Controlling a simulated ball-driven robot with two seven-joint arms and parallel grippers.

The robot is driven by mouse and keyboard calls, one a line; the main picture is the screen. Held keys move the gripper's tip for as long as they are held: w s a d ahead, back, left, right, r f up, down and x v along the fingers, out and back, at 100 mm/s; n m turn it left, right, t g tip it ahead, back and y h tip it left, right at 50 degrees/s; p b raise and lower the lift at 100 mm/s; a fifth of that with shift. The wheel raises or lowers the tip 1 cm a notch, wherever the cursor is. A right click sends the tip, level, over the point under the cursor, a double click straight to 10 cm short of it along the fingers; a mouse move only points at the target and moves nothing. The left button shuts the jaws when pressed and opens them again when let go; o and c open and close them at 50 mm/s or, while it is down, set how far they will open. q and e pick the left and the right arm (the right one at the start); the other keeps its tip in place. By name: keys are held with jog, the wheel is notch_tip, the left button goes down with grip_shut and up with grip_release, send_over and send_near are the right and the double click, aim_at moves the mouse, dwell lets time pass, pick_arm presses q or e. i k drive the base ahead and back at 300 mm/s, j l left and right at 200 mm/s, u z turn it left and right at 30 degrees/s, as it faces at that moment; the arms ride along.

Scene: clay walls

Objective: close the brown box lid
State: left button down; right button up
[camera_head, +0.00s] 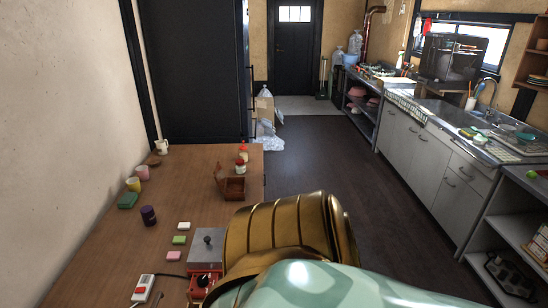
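The small brown box (234,189) stands on the wooden table, toward its far right edge. Its lid (220,172) looks open, tilted up at the left and back of the box. The inside of the box is too small to make out. Neither gripper shows in the head view. A large gold and pale green arm part of mine fills the bottom centre and hides the near right part of the table.
The wooden table (185,210) also holds jars (240,165) behind the box, cups (133,184), a dark can (148,215), several small coloured blocks, a control box with a knob (206,248) and a power strip (143,288). A kitchen counter (440,150) runs along the right; the dark floor between is clear.

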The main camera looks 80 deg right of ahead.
aim_at(220, 177)
jog(key=z, duration=2.35)
jog(key=i+l, duration=0.1)
jog(key=l+z, duration=0.05)
jog(key=l, duration=0.05)
